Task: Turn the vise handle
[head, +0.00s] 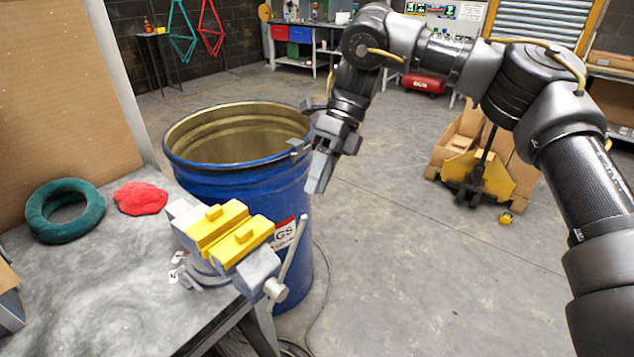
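The vise (228,245) is mounted at the right corner of the grey workbench. It has yellow jaws and a grey body. Its handle (293,250) is a thin grey bar that slants up and to the right from the screw end at the vise's front. My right gripper (305,171) is open and empty. It shows above the handle in the picture, in front of the blue drum's rim, and is apart from the handle. My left gripper is not in view.
A large open blue drum (235,190) stands right behind the vise. A green ring (50,232) and a red cloth (141,198) lie on the workbench (110,290). A yellow pallet jack (478,177) with cardboard stands farther right.

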